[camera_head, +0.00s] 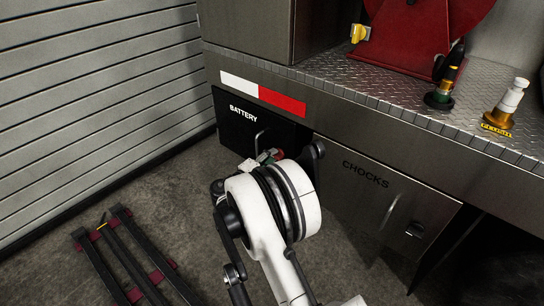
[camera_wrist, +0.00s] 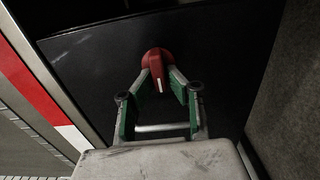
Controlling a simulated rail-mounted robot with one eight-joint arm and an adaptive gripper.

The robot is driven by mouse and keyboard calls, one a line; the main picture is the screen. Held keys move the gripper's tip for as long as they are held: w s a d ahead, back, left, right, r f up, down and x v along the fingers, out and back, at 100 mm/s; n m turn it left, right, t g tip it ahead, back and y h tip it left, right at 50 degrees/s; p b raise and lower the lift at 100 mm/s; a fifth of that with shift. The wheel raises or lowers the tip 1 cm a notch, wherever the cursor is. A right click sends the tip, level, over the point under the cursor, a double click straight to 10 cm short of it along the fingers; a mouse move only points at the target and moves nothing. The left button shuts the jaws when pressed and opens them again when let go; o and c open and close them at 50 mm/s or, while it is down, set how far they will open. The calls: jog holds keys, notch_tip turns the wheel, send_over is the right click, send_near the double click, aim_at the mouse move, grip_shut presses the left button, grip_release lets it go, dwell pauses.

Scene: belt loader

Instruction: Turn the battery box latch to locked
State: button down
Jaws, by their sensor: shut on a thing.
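The black battery box door (camera_head: 243,122) carries the white word BATTERY and a handle, left of centre in the head view. Its red latch knob (camera_wrist: 158,68), with a white pointer line, shows in the wrist view in front of the dark door panel (camera_wrist: 226,60). My gripper (camera_wrist: 160,76) has its green-padded fingers closed around the knob's two sides. In the head view my gripper (camera_head: 268,157) is at the door's lower right, where my white wrist hides much of it. The latch markings cannot be read.
The CHOCKS door (camera_head: 375,195) is right of the battery door. Above is a diamond-plate deck (camera_head: 390,90) with a red reel (camera_head: 425,35), a green-based fitting (camera_head: 440,97) and a FLUSH valve (camera_head: 505,108). A dark red-barred rack (camera_head: 130,258) lies on the floor at lower left.

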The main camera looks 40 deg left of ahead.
dwell(0.4)
jog(key=c, duration=1.7)
grip_release()
jog(key=shift+c, duration=0.2)
jog(key=s, duration=1.2)
jog(key=shift+a, duration=0.2)
jog(key=shift+w, duration=0.1)
